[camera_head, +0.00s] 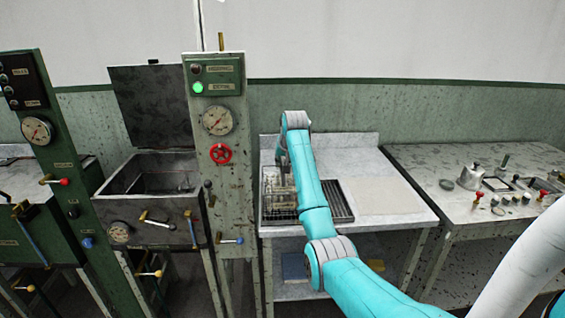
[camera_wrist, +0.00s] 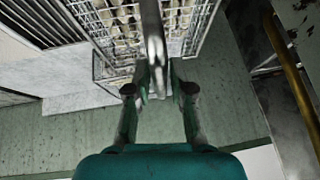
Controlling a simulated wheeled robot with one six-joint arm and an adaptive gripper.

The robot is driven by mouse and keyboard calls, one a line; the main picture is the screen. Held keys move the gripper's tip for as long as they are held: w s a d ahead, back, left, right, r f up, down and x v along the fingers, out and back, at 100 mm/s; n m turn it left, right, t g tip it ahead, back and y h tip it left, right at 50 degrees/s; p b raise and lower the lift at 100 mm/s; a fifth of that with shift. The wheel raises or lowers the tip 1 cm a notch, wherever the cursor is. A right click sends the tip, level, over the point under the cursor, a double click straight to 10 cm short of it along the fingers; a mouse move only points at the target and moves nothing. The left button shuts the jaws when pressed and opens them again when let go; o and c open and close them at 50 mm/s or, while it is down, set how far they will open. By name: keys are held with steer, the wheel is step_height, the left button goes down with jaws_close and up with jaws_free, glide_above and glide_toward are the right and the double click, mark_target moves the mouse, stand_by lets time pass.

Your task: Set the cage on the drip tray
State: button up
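The wire cage (camera_head: 277,196), filled with pale cocoon-like pieces, is upright at the left part of the dark slatted drip tray (camera_head: 341,203) on the white bench. In the wrist view the cage (camera_wrist: 103,22) fills the top middle, with tray slats (camera_wrist: 30,30) at the upper left. My gripper (camera_wrist: 157,78) has its fingers closed in on the cage's metal handle from both sides. In the head view my gripper (camera_head: 283,167) is partly behind my arm. Whether the cage's bottom touches the tray or hangs just above it cannot be told.
A basin (camera_head: 150,185) with a raised dark lid and a gauge post (camera_head: 218,150) stand left of the bench. A bare pale panel (camera_head: 385,196) lies right of the tray. A side table (camera_head: 480,180) at the right holds a metal pot (camera_head: 471,177) and small parts.

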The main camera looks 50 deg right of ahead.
steer(key=shift+o, duration=0.3)
steer(key=shift+s+r, duration=0.1)
steer(key=shift+r, duration=0.15)
steer(key=v, duration=1.1)
steer(key=shift+a+r, duration=0.15)
steer(key=shift+r, duration=0.15)
steer(key=shift+s, duration=0.15)
